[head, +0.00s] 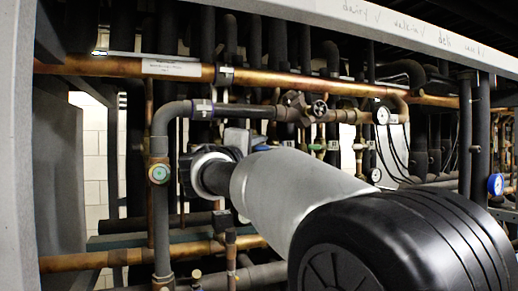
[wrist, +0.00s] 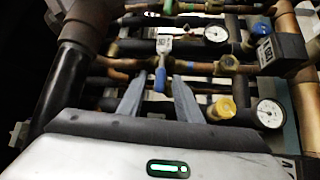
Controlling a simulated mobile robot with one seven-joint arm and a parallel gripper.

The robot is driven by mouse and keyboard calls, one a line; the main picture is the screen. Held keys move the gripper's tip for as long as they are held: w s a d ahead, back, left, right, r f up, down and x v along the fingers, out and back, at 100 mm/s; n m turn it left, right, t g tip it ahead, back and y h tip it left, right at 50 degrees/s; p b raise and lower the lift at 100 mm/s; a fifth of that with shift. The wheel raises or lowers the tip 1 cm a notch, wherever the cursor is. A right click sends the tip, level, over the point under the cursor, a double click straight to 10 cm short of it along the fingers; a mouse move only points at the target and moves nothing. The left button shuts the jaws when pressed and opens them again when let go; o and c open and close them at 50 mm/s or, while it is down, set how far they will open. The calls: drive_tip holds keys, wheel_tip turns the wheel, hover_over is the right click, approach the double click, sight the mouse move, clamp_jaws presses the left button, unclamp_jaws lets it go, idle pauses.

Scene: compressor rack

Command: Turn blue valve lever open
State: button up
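The blue valve lever (wrist: 160,80) shows in the wrist view, hanging down from a brass valve on a horizontal pipe, just under a white tag (wrist: 163,45). My gripper (wrist: 158,92) is open, with its two grey fingers spread apart. The lever's lower end lies between the fingertips in the picture, with a gap on each side; I cannot tell how deep it sits between them. In the head view my arm reaches into the rack and hides the lever and the fingers.
A yellow cap (wrist: 222,107) and a white gauge (wrist: 268,113) are close right of the fingers. A black box (wrist: 282,50) is at upper right. A thick dark pipe (wrist: 65,85) runs along the left. Copper pipes (head: 290,82) and a white frame beam (head: 400,25) border the arm.

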clamp_jaws()
